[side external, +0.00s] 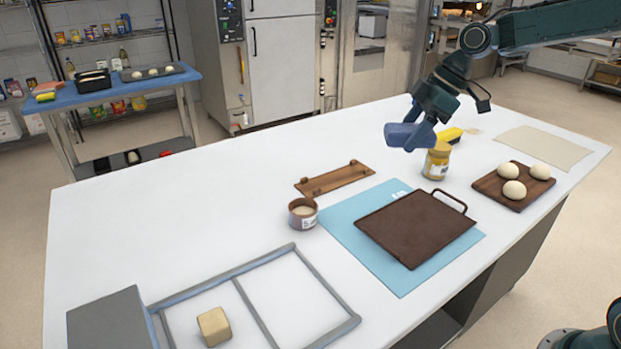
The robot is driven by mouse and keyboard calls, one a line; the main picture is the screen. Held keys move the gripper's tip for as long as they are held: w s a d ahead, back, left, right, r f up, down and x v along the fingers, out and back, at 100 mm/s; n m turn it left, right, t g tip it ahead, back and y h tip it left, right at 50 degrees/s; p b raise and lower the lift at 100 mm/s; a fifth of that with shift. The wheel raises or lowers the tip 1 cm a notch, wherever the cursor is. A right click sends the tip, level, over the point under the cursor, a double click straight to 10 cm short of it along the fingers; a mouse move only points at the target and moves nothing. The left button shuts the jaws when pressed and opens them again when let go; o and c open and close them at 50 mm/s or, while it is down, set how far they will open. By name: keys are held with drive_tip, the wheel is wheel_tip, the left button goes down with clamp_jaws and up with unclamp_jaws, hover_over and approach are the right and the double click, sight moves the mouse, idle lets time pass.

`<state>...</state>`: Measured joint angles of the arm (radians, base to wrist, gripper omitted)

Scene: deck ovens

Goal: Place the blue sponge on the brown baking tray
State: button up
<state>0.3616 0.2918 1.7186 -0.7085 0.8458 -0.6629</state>
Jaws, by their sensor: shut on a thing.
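The blue sponge (408,134) is held in the air by my gripper (424,130), above the white table near a yellow-labelled jar. My gripper is shut on the sponge, and its fingers are partly hidden against it. The brown baking tray (417,228) is flat and empty, with a loop handle at its upper right. It lies on a light blue mat (348,236). The sponge is apart from the tray, above and behind it in the side view.
The jar (437,162) stands just below my gripper. A board with dough balls (514,189) is to the right. A small tin (303,213), a brown wooden rack (334,179) and a grey frame (255,305) are to the left. The table's left rear is clear.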

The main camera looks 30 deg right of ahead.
drive_tip(key=m, duration=0.1)
hover_over(404, 217)
drive_tip(key=d, duration=0.1)
drive_tip(key=shift+s+d+t, duration=0.1)
drive_tip(key=shift+s+t, duration=0.15)
drive_tip(key=shift+t, duration=0.05)
drive_tip(key=shift+f, duration=9.95)
drive_tip(key=shift+f, duration=0.65)
drive_tip(key=o, duration=0.9)
drive_tip(key=shift+f, duration=0.1)
drive_tip(key=shift+o, duration=0.3)
drive_tip(key=shift+s, duration=0.15)
drive_tip(key=shift+a, duration=0.25)
drive_tip(key=shift+r, duration=0.45)
drive_tip(key=v, duration=1.2)
drive_tip(key=shift+w+r, duration=0.2)
drive_tip(key=shift+r, duration=0.2)
